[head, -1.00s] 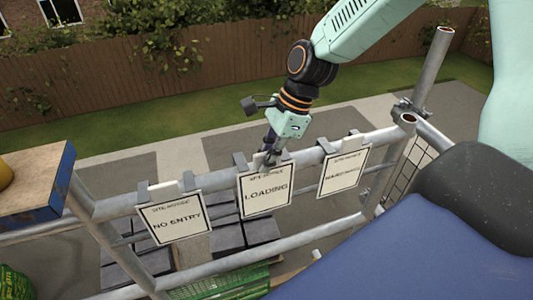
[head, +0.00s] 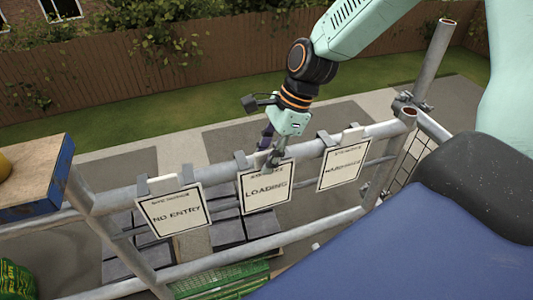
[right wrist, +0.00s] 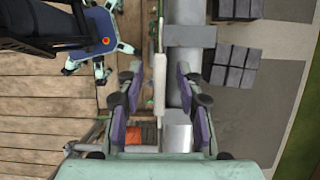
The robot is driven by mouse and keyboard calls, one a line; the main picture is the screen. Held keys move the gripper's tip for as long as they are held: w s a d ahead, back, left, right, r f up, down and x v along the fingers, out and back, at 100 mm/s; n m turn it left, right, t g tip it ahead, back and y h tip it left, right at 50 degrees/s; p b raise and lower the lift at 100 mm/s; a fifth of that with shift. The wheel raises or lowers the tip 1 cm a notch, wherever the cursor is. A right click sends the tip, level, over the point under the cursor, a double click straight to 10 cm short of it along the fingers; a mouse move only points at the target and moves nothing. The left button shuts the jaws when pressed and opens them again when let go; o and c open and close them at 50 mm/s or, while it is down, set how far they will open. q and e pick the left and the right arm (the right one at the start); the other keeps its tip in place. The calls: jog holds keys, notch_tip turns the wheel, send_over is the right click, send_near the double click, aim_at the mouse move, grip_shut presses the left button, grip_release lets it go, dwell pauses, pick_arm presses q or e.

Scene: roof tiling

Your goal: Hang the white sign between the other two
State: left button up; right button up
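The white LOADING sign (head: 265,188) hangs by its top hooks on the upper scaffold rail (head: 222,172). It sits between the NO ENTRY sign (head: 173,212) on the left and a third white sign (head: 343,167) on the right. My right gripper (head: 272,158) is at the top edge of the LOADING sign. In the right wrist view its fingers (right wrist: 159,105) stand apart, with the sign's white edge (right wrist: 160,85) between them and a gap on both sides. My left gripper is not in view.
A lower rail (head: 230,250) runs below the signs. Dark stacked tiles (head: 245,228) stand behind the rails. An upright pole (head: 437,60) rises at the right. A wooden board with blue edges (head: 40,175) is at the left, with a green bag (head: 20,280) below.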

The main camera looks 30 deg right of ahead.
jog(key=shift+s, duration=0.1)
jog(key=shift+r, duration=0.1)
jog(key=shift+r, duration=0.15)
jog(key=v, duration=1.1)
jog(key=shift+r, duration=0.3)
jog(key=shift+s, duration=0.2)
